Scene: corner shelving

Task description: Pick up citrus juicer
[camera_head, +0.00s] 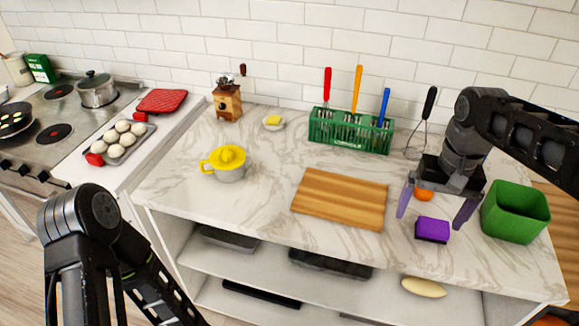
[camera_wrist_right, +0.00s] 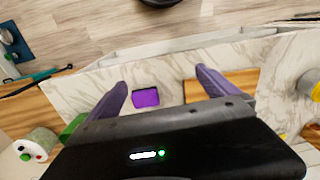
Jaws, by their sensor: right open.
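The citrus juicer (camera_head: 229,164), with a yellow top and handle over a pale grey bowl, stands on the marble counter left of the cutting board. Part of it, yellow and grey, shows at the right edge of the right wrist view (camera_wrist_right: 310,86). My right gripper (camera_head: 431,214) is open and empty, with its purple fingers pointing down above the counter at the right, well away from the juicer. It also shows in the right wrist view (camera_wrist_right: 162,79). My left arm comes in at the lower left of the head view, but its gripper is out of view.
A purple block (camera_head: 432,230) and an orange fruit lie by my right gripper. A green bin (camera_head: 515,211) stands to its right. A wooden cutting board (camera_head: 340,198), a green utensil crate (camera_head: 350,132) and a coffee grinder (camera_head: 227,102) surround the juicer's area. Counter in front of the juicer is clear.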

